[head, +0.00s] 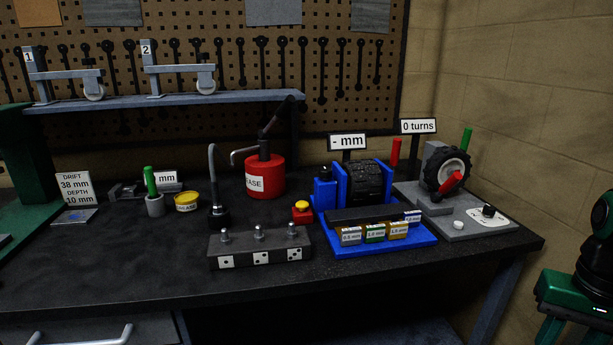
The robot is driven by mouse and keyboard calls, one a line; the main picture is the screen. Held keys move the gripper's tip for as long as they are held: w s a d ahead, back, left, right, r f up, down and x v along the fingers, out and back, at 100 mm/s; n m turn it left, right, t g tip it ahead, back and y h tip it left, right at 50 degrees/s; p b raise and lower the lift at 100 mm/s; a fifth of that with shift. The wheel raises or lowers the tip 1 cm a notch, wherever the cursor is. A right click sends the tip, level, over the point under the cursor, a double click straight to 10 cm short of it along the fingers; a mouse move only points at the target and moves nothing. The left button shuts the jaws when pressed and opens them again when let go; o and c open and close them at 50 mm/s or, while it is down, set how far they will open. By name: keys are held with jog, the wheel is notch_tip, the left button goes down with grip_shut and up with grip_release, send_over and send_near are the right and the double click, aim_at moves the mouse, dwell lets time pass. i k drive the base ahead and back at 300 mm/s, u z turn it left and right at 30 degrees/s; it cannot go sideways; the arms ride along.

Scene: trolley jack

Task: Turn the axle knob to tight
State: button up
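The axle knob is not labelled as such in this view. A small black knob (488,210) stands on a white marked plate (492,218) at the right of the grey station (440,217); the plate's lettering is too small to read. The same station has a black toothed wheel (458,163) with a red handle (451,183), a green lever (466,139) and a white button (458,225). Its sign (418,126) reads "0 turns". Another black knob (325,173) tops a blue post on the neighbouring station. My gripper is not in view.
Left of the grey station is a blue station (425,243) with a black roller (364,183), a red lever (395,152) and several small labelled blocks. A dark block with studs (260,250) stands at the front. A red grease pump (265,177) is behind. The left front bench top is clear.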

aim_at(324, 174)
jog(key=u, duration=0.45)
jog(key=k, duration=1.05)
jog(key=u, duration=0.45)
jog(key=i, duration=0.65)
jog(key=z, duration=0.55)
jog(key=i, duration=1.1)
jog(key=z, duration=0.6)
